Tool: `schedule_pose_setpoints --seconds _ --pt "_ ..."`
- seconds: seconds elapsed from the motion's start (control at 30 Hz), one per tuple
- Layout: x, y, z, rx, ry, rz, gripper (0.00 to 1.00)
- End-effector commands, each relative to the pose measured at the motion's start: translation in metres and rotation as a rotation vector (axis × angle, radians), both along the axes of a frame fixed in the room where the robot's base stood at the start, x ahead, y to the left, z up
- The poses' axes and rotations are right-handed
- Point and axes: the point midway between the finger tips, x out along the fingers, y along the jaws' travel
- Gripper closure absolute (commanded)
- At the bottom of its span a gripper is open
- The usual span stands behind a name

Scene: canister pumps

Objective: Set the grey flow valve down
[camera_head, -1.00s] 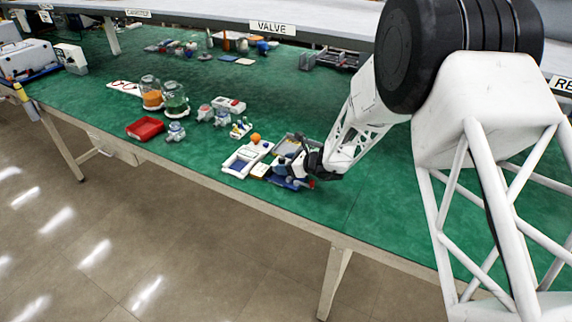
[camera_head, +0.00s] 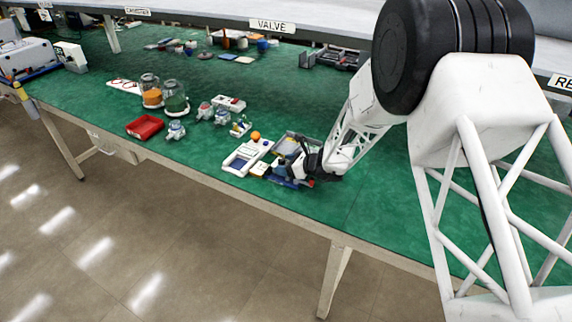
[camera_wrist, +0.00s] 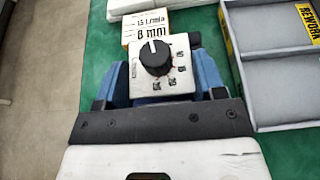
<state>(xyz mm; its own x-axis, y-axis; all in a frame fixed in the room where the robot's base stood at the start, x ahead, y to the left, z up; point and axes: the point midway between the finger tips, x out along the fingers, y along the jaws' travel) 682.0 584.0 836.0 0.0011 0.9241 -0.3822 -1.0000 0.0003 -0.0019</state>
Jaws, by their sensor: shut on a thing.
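The grey flow valve (camera_wrist: 163,68) shows in the wrist view as a pale square face with a black knob and small dark marks around it. My gripper (camera_wrist: 160,82) is shut on it, with a blue finger on each side. The valve's underside is hidden, so I cannot tell whether it touches anything below. A label card (camera_wrist: 150,22) reading "15 L/min 8 mm" lies just beyond the valve. In the head view my gripper (camera_head: 297,171) is low over the table's front part, and the valve is too small to make out there.
A grey compartment tray (camera_wrist: 243,75) marked REWORK stands right of my gripper. A white tray (camera_head: 241,158) lies left of it, near an orange ball (camera_head: 255,136). A red bin (camera_head: 144,128) and jars (camera_head: 175,96) stand further left. Green table is bare toward the front right.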

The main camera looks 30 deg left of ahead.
Motion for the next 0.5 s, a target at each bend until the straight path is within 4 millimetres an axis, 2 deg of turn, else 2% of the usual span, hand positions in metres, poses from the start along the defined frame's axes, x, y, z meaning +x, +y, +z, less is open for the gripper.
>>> schedule_pose_setpoints --seconds 0.03,0.2,0.5 --pt "-0.0003 -0.0002 -0.0008 -0.001 0.001 0.000 0.33" --pt "-0.0003 -0.0003 -0.0010 -0.001 0.001 0.000 0.11" --pt "-0.0002 -0.0004 -0.0010 -0.001 0.002 -0.001 0.11"
